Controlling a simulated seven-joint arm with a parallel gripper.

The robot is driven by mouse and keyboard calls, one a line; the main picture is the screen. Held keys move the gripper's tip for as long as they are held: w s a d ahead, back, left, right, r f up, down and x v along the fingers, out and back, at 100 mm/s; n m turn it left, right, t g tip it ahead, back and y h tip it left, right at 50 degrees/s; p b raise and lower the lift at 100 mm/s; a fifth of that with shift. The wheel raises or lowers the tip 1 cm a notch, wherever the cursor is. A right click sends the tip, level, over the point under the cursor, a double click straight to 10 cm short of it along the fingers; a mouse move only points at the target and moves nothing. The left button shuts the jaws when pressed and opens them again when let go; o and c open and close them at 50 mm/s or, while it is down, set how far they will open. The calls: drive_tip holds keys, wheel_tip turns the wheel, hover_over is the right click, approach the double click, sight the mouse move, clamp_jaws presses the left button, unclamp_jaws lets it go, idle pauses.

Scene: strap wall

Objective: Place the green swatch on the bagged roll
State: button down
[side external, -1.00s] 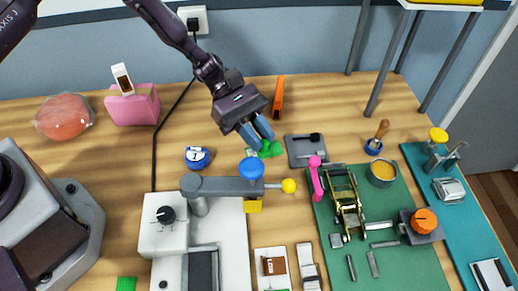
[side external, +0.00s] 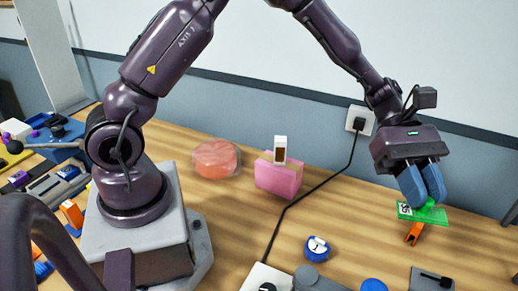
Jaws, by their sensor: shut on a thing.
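The green swatch (side external: 436,216) is a flat green piece with a small white printed label at its left end. My gripper (side external: 424,204) is shut on it at the right of the view and holds it up, roughly level. The fingers hide part of the swatch. The bagged roll (side external: 215,158) looks like a reddish-orange roll in clear wrapping. It lies on the wooden table near the wall, well to the left of my gripper, and nothing rests on it.
A pink block (side external: 279,178) with a white-and-brown piece (side external: 280,149) on top stands between roll and gripper. A black cable (side external: 310,192) runs from the wall socket (side external: 360,120). An orange object (side external: 414,234) lies below the swatch. A blue tape roll (side external: 317,249) sits in front.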

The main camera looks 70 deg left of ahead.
drive_tip(key=s+a+f+m+g+y, duration=0.2)
drive_tip(key=s+a+f+m+g, duration=0.1)
drive_tip(key=a, duration=0.3)
drive_tip(key=s+a+f+m+g+y, duration=0.1)
drive_tip(key=s+a+f+m+g, duration=0.25)
drive_tip(key=a, duration=0.25)
wheel_tip(320, 180, up, 7)
drive_tip(key=m+t+y, duration=0.4)
drive_tip(key=m+y, duration=1.9)
hover_over(218, 153)
wheel_tip(218, 153, down, 19)
drive_tip(key=shift+r, duration=0.1)
drive_tip(key=c, duration=1)
unclamp_jaws()
drive_tip(key=shift+c, duration=0.2)
